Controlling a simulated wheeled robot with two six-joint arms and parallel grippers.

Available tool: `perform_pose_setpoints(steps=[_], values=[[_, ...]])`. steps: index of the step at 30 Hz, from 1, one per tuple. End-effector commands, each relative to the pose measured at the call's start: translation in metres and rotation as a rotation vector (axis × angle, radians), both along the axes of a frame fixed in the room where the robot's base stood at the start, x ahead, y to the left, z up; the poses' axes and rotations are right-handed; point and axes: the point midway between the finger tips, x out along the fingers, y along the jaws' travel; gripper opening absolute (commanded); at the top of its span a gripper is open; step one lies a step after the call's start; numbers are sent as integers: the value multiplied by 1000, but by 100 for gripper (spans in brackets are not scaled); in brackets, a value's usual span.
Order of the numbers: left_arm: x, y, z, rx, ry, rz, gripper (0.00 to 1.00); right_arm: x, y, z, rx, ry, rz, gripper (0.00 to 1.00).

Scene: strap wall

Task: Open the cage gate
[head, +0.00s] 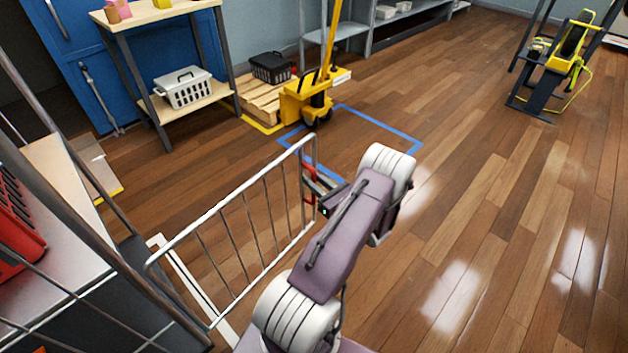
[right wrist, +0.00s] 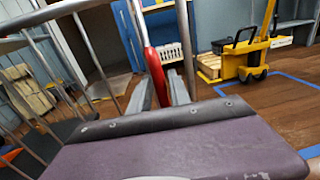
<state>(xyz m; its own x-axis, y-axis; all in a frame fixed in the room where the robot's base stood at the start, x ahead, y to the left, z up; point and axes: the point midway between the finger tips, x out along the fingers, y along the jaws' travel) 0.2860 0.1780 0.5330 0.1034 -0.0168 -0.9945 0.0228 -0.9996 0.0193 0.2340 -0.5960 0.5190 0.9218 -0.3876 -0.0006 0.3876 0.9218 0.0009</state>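The cage gate (head: 247,236) is a pale metal frame with thin upright bars. In the head view it stands out from the cage at the left, over the wooden floor. A red handle (head: 308,183) is on its far end post. My right gripper (head: 318,186) is at that handle, partly hidden by my arm. In the right wrist view the red handle (right wrist: 154,62) runs down between the two grey fingers (right wrist: 160,92), which look closed against its sides. The gate's post and bars show at the left there. My left gripper is not in view.
The cage frame (head: 75,215) and a red crate (head: 14,226) are at the left. A yellow pallet truck (head: 308,97) stands beyond the gate, near a blue floor outline (head: 404,150). A shelf table (head: 163,17) holds a white basket (head: 184,88).

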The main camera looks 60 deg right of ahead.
Motion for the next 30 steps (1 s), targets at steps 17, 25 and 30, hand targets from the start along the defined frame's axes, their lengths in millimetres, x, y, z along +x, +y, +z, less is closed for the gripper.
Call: perform_pose_setpoints(steps=[17,25,30], values=[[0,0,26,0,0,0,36,-51,20,4,1,0,-6,23],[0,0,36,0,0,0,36,-82,34,1,0,0,-2,23],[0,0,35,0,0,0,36,-84,35,0,0,0,0,23]])
